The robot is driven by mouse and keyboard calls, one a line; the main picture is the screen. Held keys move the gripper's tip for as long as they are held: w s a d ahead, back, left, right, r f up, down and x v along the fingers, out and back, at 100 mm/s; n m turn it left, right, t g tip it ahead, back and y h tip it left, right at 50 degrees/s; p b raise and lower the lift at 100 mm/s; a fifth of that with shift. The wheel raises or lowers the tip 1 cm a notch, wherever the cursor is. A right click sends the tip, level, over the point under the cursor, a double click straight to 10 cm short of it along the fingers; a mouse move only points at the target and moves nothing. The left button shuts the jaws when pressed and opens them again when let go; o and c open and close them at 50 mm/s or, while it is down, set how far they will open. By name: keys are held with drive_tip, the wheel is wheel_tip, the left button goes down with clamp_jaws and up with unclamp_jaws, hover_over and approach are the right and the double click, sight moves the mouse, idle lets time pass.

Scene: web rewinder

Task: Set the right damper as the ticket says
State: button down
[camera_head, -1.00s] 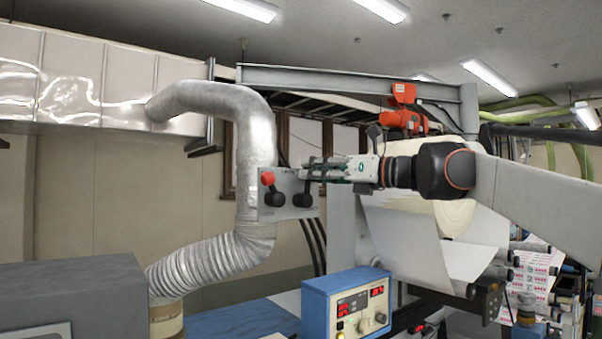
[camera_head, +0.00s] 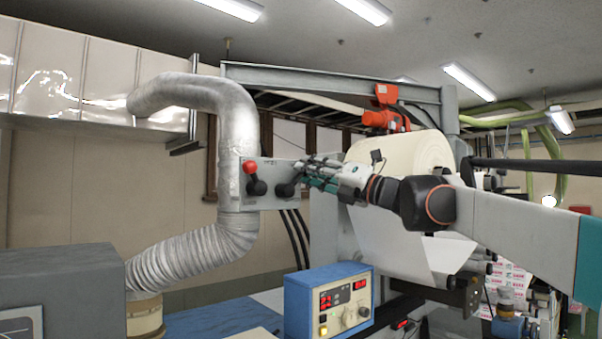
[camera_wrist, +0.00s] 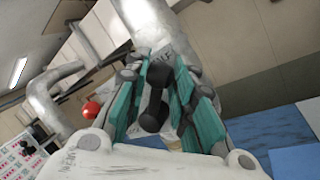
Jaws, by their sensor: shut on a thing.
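The damper panel (camera_head: 267,199) is a grey plate beside the silver duct in the head view. On its left are a red knob (camera_head: 250,167) and a black knob (camera_head: 257,187). The right damper handle (camera_head: 284,189) is black and sits at the panel's right side. My gripper (camera_head: 301,174) reaches it from the right, tilted. In the wrist view the black handle (camera_wrist: 154,100) lies between the green fingers of my gripper (camera_wrist: 155,85), which is shut on it. The red knob (camera_wrist: 91,110) shows outside the fingers. No ticket can be read.
The silver duct (camera_head: 238,140) rises just left of the panel. A blue control box (camera_head: 328,300) with red displays stands below. A large paper roll (camera_head: 415,155) is behind my arm. An orange hoist (camera_head: 385,115) hangs from the beam above.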

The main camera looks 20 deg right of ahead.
idle(0.4)
drive_tip(key=c, duration=1.3)
unclamp_jaws()
drive_tip(key=shift+v, duration=3.8)
